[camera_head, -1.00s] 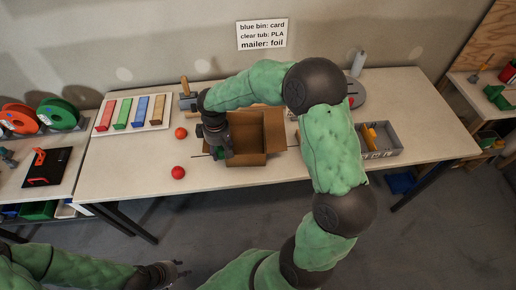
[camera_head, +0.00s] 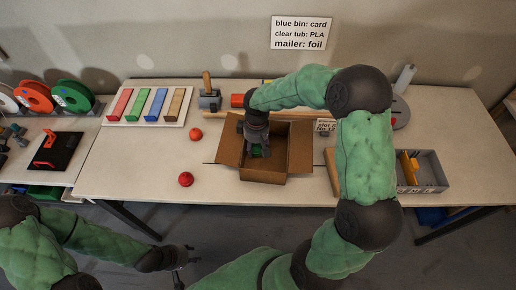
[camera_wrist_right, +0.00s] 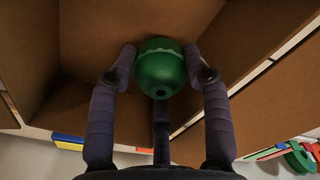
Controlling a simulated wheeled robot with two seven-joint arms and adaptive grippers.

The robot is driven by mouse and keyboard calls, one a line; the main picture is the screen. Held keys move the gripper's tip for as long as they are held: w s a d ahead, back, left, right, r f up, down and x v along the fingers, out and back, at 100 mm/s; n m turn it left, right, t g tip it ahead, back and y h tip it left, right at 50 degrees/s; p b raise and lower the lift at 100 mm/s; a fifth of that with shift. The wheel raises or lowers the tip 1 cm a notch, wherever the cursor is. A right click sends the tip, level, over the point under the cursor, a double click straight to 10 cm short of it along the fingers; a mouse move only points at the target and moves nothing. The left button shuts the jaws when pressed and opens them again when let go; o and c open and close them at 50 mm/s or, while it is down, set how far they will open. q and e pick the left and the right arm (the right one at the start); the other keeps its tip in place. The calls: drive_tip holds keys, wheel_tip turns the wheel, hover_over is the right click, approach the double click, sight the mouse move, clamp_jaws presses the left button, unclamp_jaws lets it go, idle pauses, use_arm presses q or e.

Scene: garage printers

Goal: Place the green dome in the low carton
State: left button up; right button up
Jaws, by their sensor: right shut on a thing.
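The low carton (camera_head: 298,158) is an open brown cardboard box on the middle of the table, with flaps folded outward. My right gripper (camera_head: 260,150) points down into its opening. It is shut on the green dome, of which a little green shows in the head view. In the right wrist view the green dome (camera_wrist_right: 160,70) sits between the two fingertips, with brown carton walls around it. I cannot tell whether the dome touches the carton floor. My left gripper (camera_head: 186,264) is empty, its fingers apart, low in front of the table.
Two red round things (camera_head: 186,179) lie on the table left of the carton. A white board with coloured strips (camera_head: 135,122) is at the back left. A grey tray (camera_head: 434,186) stands at the right. My right arm hides part of the table.

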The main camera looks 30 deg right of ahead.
sight(257, 151)
drive_tip(key=shift+d+f, duration=0.1)
drive_tip(key=shift+f, duration=0.25)
drive_tip(key=shift+d+f+b, duration=0.2)
drive_tip(key=shift+f+b, duration=0.9)
drive_tip(key=shift+f, duration=0.15)
drive_tip(key=shift+w+a+f, duration=0.1)
drive_tip(key=shift+f, duration=0.2)
drive_tip(key=shift+r, duration=0.1)
drive_tip(key=shift+b, duration=0.3)
drive_tip(key=o, duration=0.9)
